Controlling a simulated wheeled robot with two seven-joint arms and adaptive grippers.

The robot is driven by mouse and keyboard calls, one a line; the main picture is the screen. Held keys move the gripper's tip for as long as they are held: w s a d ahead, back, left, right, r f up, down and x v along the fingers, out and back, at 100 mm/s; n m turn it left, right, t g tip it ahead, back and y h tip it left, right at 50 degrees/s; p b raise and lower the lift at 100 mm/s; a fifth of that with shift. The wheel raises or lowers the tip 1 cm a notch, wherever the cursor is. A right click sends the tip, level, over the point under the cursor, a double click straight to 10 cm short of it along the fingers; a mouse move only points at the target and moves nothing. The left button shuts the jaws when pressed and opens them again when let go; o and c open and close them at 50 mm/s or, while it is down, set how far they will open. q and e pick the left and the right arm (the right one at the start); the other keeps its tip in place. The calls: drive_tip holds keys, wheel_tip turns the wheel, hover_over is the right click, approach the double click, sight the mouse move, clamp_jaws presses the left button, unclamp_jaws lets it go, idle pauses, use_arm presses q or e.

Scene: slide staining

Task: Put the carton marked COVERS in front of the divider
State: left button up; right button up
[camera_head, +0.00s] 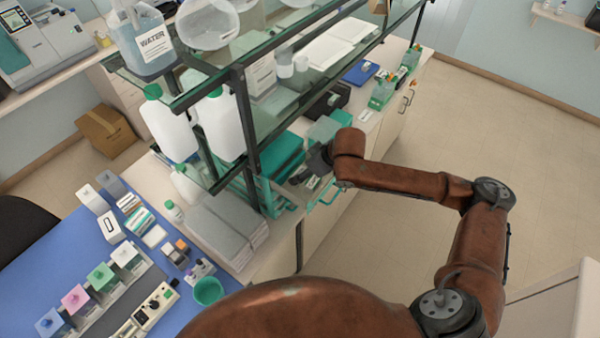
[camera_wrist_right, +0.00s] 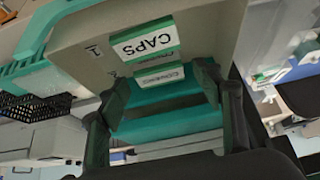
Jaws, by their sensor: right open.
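My right gripper (camera_head: 308,172) reaches into the glass-and-metal shelf unit in the head view. In the right wrist view my right gripper (camera_wrist_right: 162,86) is open, its dark fingers apart. I cannot pick out the divider for sure. My left gripper is not in view.
Shelf posts and glass edges (camera_head: 240,110) stand close to my right arm. White jugs (camera_head: 168,125) and a WATER container (camera_head: 142,40) crowd the shelf's left end. A blue mat (camera_head: 60,255) with staining jars lies at lower left. The floor (camera_head: 490,120) at right is clear.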

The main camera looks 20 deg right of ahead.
drive_tip(key=v, duration=0.9)
drive_tip(key=shift+s+d+r, duration=0.1)
drive_tip(key=shift+s+r, duration=0.05)
drive_tip(key=shift+r, duration=0.05)
idle(0.6)
